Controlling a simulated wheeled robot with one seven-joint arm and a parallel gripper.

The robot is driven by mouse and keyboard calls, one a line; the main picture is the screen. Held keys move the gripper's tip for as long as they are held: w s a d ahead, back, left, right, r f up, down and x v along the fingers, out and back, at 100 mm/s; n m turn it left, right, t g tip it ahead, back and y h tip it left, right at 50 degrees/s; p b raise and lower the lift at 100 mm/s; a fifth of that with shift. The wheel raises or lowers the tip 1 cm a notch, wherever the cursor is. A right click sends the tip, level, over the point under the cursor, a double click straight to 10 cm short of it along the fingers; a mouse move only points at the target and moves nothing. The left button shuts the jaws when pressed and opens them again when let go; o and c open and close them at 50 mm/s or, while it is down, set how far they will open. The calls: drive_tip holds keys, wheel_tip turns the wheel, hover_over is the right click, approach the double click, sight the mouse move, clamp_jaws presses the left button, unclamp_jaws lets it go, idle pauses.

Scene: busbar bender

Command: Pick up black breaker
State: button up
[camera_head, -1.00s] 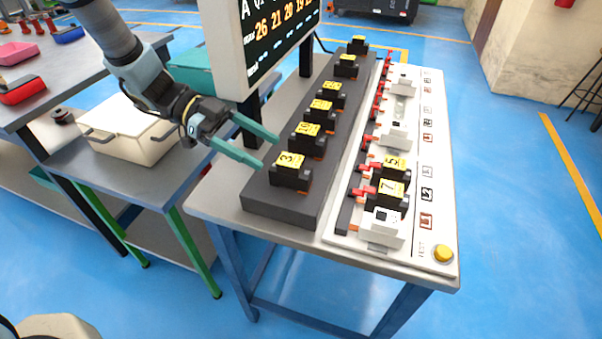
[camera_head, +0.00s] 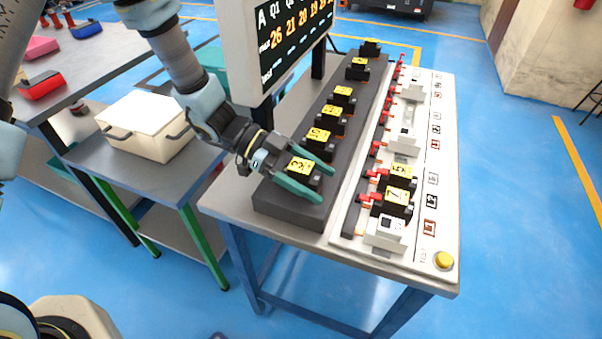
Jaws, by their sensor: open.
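Several black breakers with yellow number labels stand in a row on a dark grey rail block (camera_head: 290,211). The nearest black breaker (camera_head: 303,168), labelled 3, is at the front end of the row. My gripper (camera_head: 328,187) is open, with its teal fingers on either side of this breaker. I cannot tell whether the fingers touch it. Behind it stands a breaker labelled 10 (camera_head: 319,141). Two more black breakers, labelled 5 (camera_head: 400,174) and 7 (camera_head: 397,201), sit in the white panel (camera_head: 420,240) on the right.
A display screen (camera_head: 285,45) rises behind my gripper. The white panel carries red switches, white modules (camera_head: 384,233) and a yellow button (camera_head: 442,261). A cream box (camera_head: 147,128) with handles stands on the side table to the left.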

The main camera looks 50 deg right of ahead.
clamp_jaws()
idle(0.6)
